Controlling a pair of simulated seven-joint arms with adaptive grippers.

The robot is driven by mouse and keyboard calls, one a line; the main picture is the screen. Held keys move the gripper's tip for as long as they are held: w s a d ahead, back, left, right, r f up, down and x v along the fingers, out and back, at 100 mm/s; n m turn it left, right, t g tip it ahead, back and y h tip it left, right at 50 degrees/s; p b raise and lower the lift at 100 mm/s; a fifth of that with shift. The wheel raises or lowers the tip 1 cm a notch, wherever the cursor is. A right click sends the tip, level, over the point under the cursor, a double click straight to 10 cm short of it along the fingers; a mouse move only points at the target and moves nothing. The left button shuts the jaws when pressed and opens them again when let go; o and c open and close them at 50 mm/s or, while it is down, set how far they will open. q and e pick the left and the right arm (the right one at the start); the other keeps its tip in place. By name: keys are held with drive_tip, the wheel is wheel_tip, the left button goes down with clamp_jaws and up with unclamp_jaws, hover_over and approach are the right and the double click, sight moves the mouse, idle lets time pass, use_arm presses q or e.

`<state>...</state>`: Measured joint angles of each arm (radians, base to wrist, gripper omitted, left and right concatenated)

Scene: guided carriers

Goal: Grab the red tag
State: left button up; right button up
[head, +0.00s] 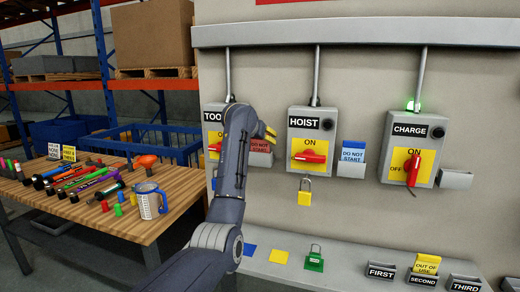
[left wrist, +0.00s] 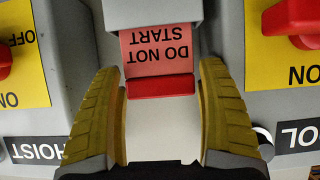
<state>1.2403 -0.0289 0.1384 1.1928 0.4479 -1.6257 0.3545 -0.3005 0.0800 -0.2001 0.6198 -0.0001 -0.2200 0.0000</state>
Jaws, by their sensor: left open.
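The red tag (head: 260,146), lettered DO NOT START, sits in a grey holder (head: 262,160) on the wall between the TOOL and HOIST boxes. In the left wrist view the tag (left wrist: 155,55) appears upside down, with a bright red bar (left wrist: 160,88) along its edge; its far end is hidden in the holder (left wrist: 153,14). My left gripper (head: 268,132) is at the tag. Its yellow fingers stand open (left wrist: 160,72), one on each side of the red bar, with gaps between. My right gripper is not in view.
The HOIST box (head: 312,135) with its red switch is close on the right; the TOOL box (head: 212,120) is partly behind my arm. A blue tag (head: 352,152) hangs past HOIST. A tool-covered bench (head: 105,215) stands left.

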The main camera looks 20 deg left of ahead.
use_arm(q)
drive_tip(key=shift+w, duration=0.1)
drive_tip(key=c, duration=0.8)
